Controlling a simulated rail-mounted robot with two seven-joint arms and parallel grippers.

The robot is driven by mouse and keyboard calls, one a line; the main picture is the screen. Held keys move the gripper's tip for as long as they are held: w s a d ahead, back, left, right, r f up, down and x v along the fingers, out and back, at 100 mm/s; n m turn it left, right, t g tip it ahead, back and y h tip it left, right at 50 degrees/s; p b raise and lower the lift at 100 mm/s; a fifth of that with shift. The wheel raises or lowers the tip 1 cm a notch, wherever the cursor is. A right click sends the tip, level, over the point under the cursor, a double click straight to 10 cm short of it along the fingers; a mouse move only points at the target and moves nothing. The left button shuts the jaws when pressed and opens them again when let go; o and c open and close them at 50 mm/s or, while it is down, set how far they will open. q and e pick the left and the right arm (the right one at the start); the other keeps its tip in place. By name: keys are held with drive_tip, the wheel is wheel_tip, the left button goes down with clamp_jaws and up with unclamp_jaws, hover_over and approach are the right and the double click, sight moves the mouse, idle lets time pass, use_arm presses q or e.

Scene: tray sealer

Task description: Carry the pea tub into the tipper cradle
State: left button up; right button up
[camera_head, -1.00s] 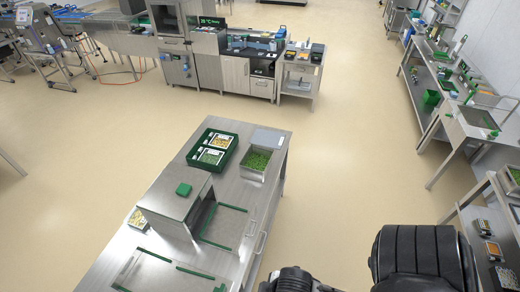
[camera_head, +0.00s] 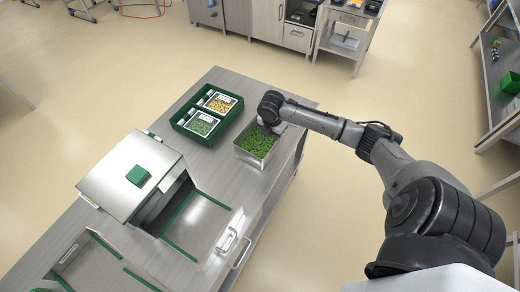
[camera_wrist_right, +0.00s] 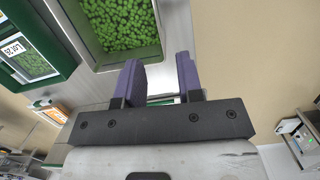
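The pea tub (camera_head: 246,159), a rectangular metal container of green peas, stands on the bench's right side. It also shows in the wrist view (camera_wrist_right: 175,28), just beyond the fingertips. My right gripper (camera_wrist_right: 160,72) is open, its two purple-lined fingers apart at the tub's near edge. Nothing is clearly held between them; contact with the tub cannot be told. In the head view my right wrist covers the tub's far right corner and hides the fingers. My left gripper is out of view. A metal hooded unit with a green block (camera_head: 137,175) stands left; I cannot tell whether it is the tipper cradle.
A green crate (camera_head: 178,128) with two labelled food trays sits just left of the tub. Green-edged metal panels (camera_head: 198,226) lie in front of the hooded unit. The bench (camera_head: 221,163) is clear between crate, tub and hood. Open floor lies around it.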

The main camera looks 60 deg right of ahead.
drive_tip(key=d+f, duration=0.1)
drive_tip(key=f, duration=0.3)
drive_tip(key=d+f, duration=0.1)
drive_tip(key=f, duration=0.3)
drive_tip(key=d+f+b, duration=0.1)
drive_tip(key=d+f, duration=0.1)
drive_tip(key=f, duration=0.3)
drive_tip(key=shift+w+f, duration=0.1)
drive_tip(key=shift+w, duration=0.1)
drive_tip(key=shift+c, duration=0.4)
clamp_jaws()
idle(0.9)
